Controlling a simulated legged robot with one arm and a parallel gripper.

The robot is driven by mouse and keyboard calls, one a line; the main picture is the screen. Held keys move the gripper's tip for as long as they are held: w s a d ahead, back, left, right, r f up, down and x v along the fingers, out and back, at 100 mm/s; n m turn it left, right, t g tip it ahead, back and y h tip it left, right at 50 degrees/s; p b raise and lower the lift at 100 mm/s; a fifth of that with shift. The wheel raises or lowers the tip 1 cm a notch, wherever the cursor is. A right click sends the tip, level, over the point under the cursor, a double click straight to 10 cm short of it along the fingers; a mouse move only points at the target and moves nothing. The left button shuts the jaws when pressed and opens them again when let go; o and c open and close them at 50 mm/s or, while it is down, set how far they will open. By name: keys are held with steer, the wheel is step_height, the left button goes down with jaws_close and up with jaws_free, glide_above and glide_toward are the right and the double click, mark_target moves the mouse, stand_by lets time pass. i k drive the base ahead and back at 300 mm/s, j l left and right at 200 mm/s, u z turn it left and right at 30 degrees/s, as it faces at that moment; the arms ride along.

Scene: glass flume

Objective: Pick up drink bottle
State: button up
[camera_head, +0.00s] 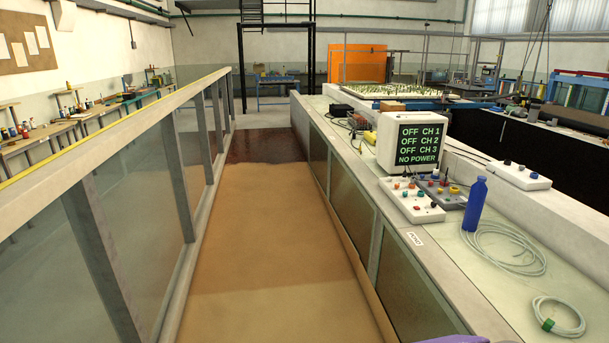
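A blue drink bottle (474,205) stands upright on the flume's right-hand ledge (455,262). It is to the right of a control box with knobs and beside a coiled pale cable. My gripper does not show in the head camera view. A small purple shape at the bottom edge is cut off, and I cannot tell what it is.
A monitor box (404,141) and control boxes (411,200) stand left of the bottle. A coiled cable (508,240) lies right of it; a smaller coil (560,318) lies nearer. The sandy channel floor (270,240) is clear between glass walls.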

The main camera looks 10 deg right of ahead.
mark_target(478, 189)
steer(key=i+j+z, duration=0.1)
steer(key=i, duration=1.55)
steer(key=i+z, duration=0.3)
steer(key=z, duration=0.15)
steer(key=i+z, duration=0.25)
steer(key=z, duration=0.2)
steer(key=i+j+z, duration=0.25)
steer(key=z, duration=0.2)
steer(key=i+z, duration=0.15)
steer(key=z, duration=0.25)
steer(key=i+z, duration=0.15)
steer(key=z, duration=0.25)
steer(key=i+z, duration=0.15)
steer(key=z, duration=0.3)
steer(key=i+j+z, duration=0.15)
steer(key=z, duration=0.25)
